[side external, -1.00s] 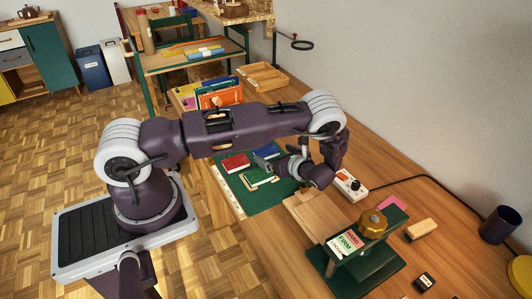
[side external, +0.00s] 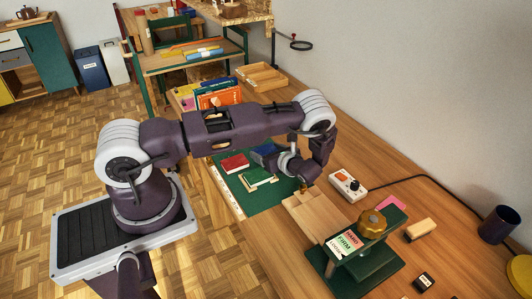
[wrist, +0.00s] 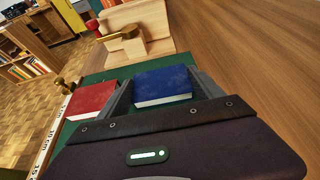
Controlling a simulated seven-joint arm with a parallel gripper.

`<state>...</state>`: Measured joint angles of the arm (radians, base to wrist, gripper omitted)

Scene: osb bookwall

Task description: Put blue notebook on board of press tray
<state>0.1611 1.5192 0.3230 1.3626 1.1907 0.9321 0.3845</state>
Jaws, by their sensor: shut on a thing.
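The blue notebook (wrist: 163,84) sits between the two dark fingers of my gripper (wrist: 160,92) in the wrist view, its pale page edge facing the camera. My gripper (side external: 278,160) is shut on it, over the green mat (side external: 272,198) in the side view. The blue notebook (side external: 264,152) is partly hidden there by the gripper. I cannot tell whether it touches the mat. The press tray's pale wooden board (side external: 312,217) lies to the right of and nearer than the gripper, beside a green press (side external: 365,255) with a brass knob. The board looks bare.
A red notebook (side external: 234,163) lies left of the gripper; it also shows in the wrist view (wrist: 92,98). A green, cream-edged book (side external: 258,181) lies in front. A white switch box (side external: 347,185) with a cable stands right. Upright books (side external: 220,95) stand behind.

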